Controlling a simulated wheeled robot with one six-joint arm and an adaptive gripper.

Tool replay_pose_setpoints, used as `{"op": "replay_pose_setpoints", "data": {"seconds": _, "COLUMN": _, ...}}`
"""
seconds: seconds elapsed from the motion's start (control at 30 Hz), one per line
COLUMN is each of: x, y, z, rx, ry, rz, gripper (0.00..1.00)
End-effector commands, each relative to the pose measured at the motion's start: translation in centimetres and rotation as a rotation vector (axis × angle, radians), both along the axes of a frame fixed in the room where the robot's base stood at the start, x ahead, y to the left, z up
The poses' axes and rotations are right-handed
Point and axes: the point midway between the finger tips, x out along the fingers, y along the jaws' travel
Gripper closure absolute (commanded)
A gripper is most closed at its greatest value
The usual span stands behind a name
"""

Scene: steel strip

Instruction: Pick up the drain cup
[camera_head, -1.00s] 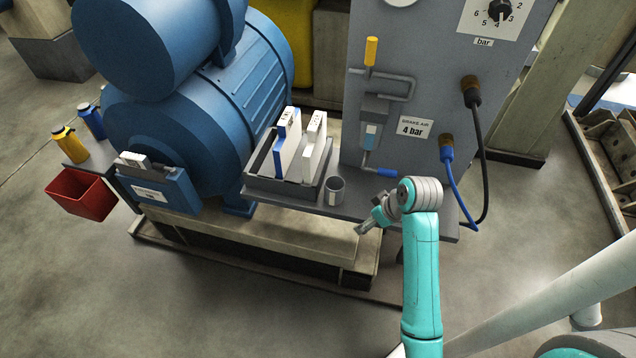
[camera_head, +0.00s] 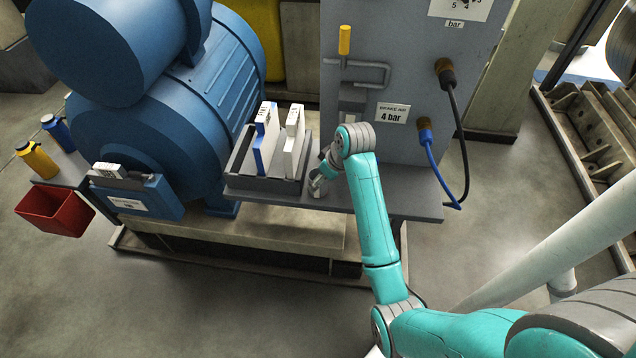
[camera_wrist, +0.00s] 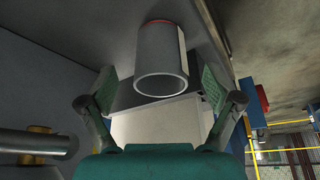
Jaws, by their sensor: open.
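The drain cup (camera_wrist: 158,58) is a small grey cylinder with a pale label strip and a thin red edge at one end. In the wrist view it lies ahead of my gripper (camera_wrist: 158,87), its open mouth facing the camera. The two fingers are apart, one on each side, with gaps to the cup.
The dark tray (camera_head: 262,184) holding blue and white upright pieces stands just left of my gripper. The grey panel (camera_head: 400,60) rises behind, with a blue hose (camera_head: 433,165) and a black hose (camera_head: 462,130) at right. The shelf's right end is clear.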

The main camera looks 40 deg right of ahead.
Motion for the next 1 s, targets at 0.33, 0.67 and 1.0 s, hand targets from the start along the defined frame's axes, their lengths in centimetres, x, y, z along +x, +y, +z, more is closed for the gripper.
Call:
{"op": "replay_pose_setpoints", "data": {"seconds": 0.33, "x": 1.5, "y": 0.2, "z": -3.2, "rx": 0.002, "ry": 0.002, "rz": 0.001, "gripper": 0.1}}
{"op": "replay_pose_setpoints", "data": {"seconds": 0.67, "x": 2.1, "y": 0.2, "z": -4.7, "rx": 0.0, "ry": 0.0, "rz": 0.0, "gripper": 0.1}}
{"op": "replay_pose_setpoints", "data": {"seconds": 1.0, "x": 2.1, "y": 0.2, "z": -4.6, "rx": 0.0, "ry": 0.0, "rz": 0.0, "gripper": 0.7}}
